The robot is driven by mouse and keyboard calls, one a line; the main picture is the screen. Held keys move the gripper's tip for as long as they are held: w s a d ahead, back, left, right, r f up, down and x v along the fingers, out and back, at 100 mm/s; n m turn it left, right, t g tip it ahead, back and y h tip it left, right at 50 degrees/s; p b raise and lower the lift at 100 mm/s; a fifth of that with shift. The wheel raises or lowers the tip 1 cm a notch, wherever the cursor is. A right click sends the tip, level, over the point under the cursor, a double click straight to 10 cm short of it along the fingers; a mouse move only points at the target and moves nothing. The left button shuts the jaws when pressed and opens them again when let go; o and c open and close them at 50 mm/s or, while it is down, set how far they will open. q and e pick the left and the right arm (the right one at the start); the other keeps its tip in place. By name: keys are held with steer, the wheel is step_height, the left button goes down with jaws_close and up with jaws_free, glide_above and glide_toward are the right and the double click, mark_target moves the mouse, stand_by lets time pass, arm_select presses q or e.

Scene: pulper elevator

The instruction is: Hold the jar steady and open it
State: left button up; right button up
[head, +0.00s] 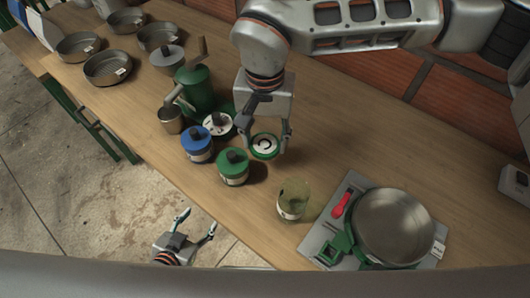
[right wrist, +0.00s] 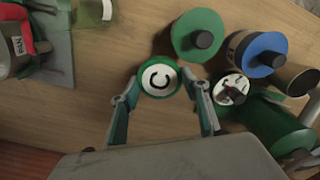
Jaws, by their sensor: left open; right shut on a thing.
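A greenish see-through jar (head: 293,200) with a pale label stands upright on the table, with no lid seen on it. Part of it shows at the top of the right wrist view (right wrist: 97,10). My right gripper (head: 266,143) is shut on a round green-rimmed lid (head: 264,147), up and to the left of the jar and apart from it. My left gripper (head: 194,226) is open and empty, off the table's front edge, left of the jar.
A green-lidded jar (head: 233,167) and a blue-lidded jar (head: 197,144) stand near the right gripper. Behind them are a white-topped round item (head: 218,123) and a green grinder (head: 198,88). A metal pot (head: 393,227) stands right of the jar. Several pans fill the far left.

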mark_target(265, 162)
steer(key=shift+f, duration=3.05)
steer(key=shift+f, duration=0.15)
steer(key=o, duration=1.2)
steer(key=shift+o, duration=0.2)
step_height(265, 162, up, 12)
steer(key=shift+f, duration=0.1)
steer(key=shift+r, duration=0.25)
steer(key=shift+s, duration=0.1)
